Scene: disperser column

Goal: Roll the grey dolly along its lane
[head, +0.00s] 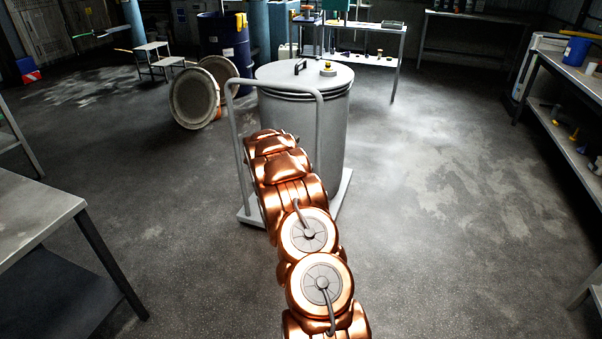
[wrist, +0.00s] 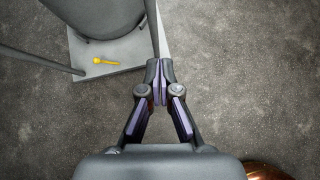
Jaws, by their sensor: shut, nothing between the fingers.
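The grey dolly (head: 343,196) stands on the floor ahead with a large lidded grey drum (head: 333,130) on its deck. Its tubular push handle (head: 237,140) rises on the near side. My arm covers part of the deck and handle in the head view and hides my gripper there. In the wrist view my gripper (wrist: 160,66) is shut and empty, its fingertips overlapping the deck (wrist: 130,50) corner by a handle post (wrist: 152,25). I cannot tell whether they touch the post. A small yellow object (wrist: 106,61) lies on the deck.
A steel table (head: 40,215) stands at the near left and a shelf bench (head: 565,115) at the right. Round drum-like pieces (head: 193,98) and a dark blue drum (head: 224,40) stand back left. The floor (head: 430,220) right of the dolly is clear.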

